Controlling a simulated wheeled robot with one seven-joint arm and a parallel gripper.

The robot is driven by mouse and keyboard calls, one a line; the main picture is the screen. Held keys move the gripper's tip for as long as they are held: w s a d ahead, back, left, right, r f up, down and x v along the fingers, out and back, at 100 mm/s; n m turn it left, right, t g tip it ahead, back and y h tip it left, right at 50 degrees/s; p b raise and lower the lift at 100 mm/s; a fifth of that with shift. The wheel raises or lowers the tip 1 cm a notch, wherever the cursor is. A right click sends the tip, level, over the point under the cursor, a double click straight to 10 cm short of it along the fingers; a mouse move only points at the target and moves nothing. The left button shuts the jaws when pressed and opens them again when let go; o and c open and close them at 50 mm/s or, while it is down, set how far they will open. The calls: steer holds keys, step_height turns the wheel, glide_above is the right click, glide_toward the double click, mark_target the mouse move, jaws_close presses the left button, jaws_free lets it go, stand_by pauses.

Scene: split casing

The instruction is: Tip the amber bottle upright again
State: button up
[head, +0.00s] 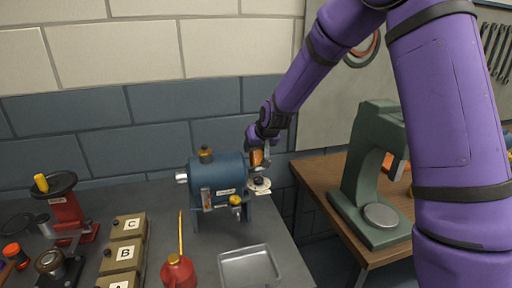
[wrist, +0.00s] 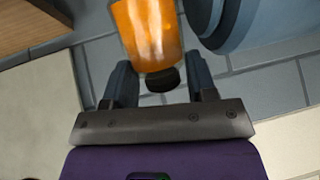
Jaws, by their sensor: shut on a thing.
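The amber bottle (wrist: 150,35) has a glossy orange body and a black cap. In the wrist view it lies between the fingers of my gripper (wrist: 162,82), with its cap toward the palm and its body reaching beyond the fingertips. My gripper is shut on the bottle. In the head view, my gripper (head: 262,148) is at the right end of the blue casing, and a small part of the bottle (head: 257,158) shows there. Most of the bottle is hidden in that view, so its tilt and whether it touches anything below are unclear.
A blue motor-like casing (head: 218,178) stands close left of my gripper. A round pale piece with a dark top (head: 259,185) is below it. A metal tray (head: 250,267), red oil can (head: 178,272) and lettered boxes (head: 127,228) are nearer. A green machine (head: 368,180) stands on the wooden table.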

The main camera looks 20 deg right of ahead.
mark_target(258, 160)
steer(key=shift+s+f+t, duration=0.2)
steer(key=shift+s+t, duration=0.95)
steer(key=shift+t, duration=0.05)
steer(key=shift+o, duration=0.2)
steer(key=shift+s+a+f, duration=0.1)
steer(key=shift+s+f, duration=0.15)
steer(key=shift+s, duration=0.35)
steer(key=shift+s+f, duration=0.25)
steer(key=shift+s, duration=0.35)
steer(key=shift+s+f, duration=0.4)
steer(key=shift+s, duration=0.1)
steer(key=shift+s+f, duration=0.1)
steer(key=o, duration=0.9)
steer(key=shift+a, duration=0.1)
steer(key=shift+o, duration=0.2)
steer(key=shift+r, duration=0.25)
steer(key=shift+r, duration=0.1)
